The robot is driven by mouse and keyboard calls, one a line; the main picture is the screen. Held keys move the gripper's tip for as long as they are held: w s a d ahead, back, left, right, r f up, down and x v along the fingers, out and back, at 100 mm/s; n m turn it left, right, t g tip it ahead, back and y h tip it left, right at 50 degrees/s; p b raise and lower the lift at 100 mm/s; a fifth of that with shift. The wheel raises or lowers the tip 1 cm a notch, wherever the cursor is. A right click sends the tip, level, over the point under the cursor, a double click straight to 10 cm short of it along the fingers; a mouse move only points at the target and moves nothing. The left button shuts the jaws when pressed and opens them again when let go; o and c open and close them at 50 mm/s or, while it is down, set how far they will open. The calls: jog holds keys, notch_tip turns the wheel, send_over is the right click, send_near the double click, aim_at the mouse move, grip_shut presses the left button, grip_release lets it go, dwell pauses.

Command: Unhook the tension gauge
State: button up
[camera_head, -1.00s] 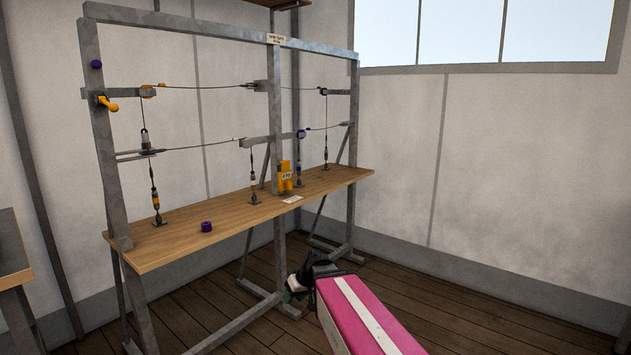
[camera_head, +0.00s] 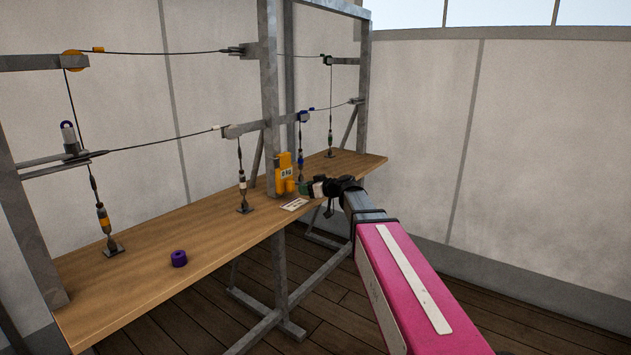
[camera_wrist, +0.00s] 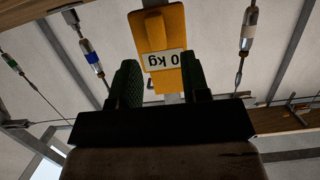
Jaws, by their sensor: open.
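The tension gauge (camera_head: 284,174) is a yellow body with a white label reading 0 kg. It is upright at the foot of the middle post, just above the bench. In the wrist view the gauge (camera_wrist: 157,45) appears upside down, beyond and between my green fingers. My gripper (camera_head: 310,188) is just right of the gauge in the head view, at low height over the bench. The fingers of my gripper (camera_wrist: 160,82) are apart, with a gap visible between them; I cannot tell whether they touch the gauge. Its hook or hanger is hidden.
A blue-banded turnbuckle (camera_head: 301,165) stands close right of the gauge. Another turnbuckle (camera_head: 242,185) stands left of it. Thin wires cross the metal frame above (camera_head: 268,80).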

aim_at(293, 186)
jog(key=shift+w+r, duration=0.15)
jog(key=shift+w, duration=0.25)
jog(key=x, duration=0.8)
jog(key=shift+c, duration=0.3)
jog(key=shift+s+d, duration=0.1)
jog(key=shift+s, duration=0.1)
grip_shut()
